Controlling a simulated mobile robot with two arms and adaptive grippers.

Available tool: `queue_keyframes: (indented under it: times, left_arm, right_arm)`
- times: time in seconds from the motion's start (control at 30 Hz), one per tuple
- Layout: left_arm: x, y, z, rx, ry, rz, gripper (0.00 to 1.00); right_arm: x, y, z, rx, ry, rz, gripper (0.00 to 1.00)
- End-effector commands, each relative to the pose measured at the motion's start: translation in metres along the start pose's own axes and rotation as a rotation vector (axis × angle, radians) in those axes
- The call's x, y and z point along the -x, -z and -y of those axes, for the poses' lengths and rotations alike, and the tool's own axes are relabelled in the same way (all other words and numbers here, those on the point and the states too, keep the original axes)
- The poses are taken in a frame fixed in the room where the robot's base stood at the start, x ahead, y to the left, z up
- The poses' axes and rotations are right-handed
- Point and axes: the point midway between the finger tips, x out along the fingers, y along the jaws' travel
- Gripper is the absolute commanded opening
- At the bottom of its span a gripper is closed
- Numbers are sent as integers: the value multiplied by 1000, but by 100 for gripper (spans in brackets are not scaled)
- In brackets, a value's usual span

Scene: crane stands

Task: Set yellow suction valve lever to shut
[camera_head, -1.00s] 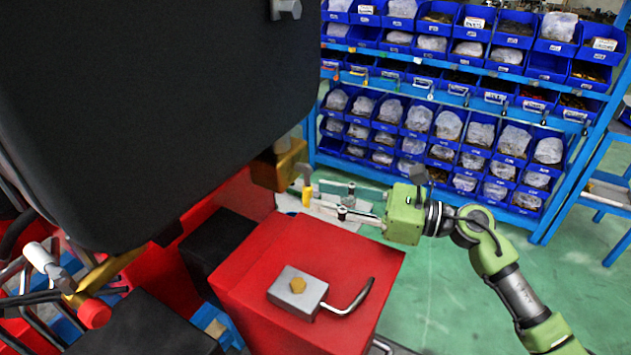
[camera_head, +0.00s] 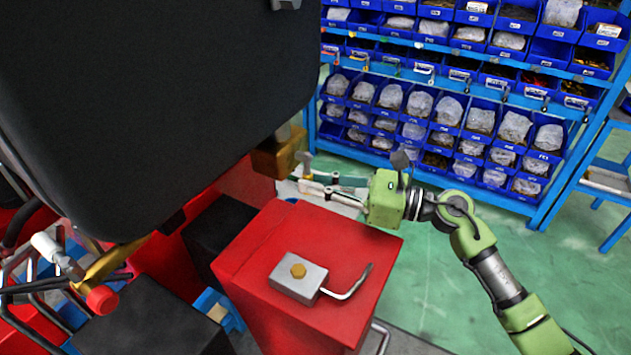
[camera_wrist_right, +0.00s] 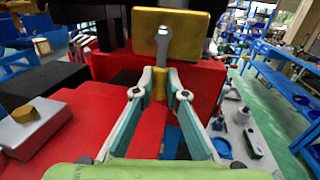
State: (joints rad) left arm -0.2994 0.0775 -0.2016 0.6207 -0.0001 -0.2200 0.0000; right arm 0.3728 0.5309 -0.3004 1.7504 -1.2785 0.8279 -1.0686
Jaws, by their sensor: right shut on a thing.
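The valve lever shows in the right wrist view as a grey arm (camera_wrist_right: 163,46) on a brass block (camera_wrist_right: 176,20), with a yellow lower end (camera_wrist_right: 159,84). It hangs roughly straight down in that view. My right gripper (camera_wrist_right: 160,80) is shut on the yellow end, one fingertip on each side. In the head view the brass block (camera_head: 278,156) sits beside the big black body, and my right gripper (camera_head: 305,180) reaches it from the right. The fingers mostly hide the yellow end there. My left gripper is not in view.
A red pedestal (camera_head: 250,262) with a grey box (camera_head: 299,283) and bent handle stands below my right gripper. A large black body (camera_head: 150,90) fills the upper left. Blue shelves (camera_head: 440,80) with several bins stand behind. Green floor (camera_head: 430,280) is clear at right.

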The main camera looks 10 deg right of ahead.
Motion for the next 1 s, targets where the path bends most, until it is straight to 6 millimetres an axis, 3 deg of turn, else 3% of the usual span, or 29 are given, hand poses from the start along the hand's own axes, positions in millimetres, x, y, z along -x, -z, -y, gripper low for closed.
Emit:
queue_keyframes:
  times: [0.43,1.0]
  left_arm:
    - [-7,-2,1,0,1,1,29]
    - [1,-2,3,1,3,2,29]
  right_arm:
    - [-2,0,-13,-246,0,49,0]
    - [-6,-8,-29,-566,0,113,0]
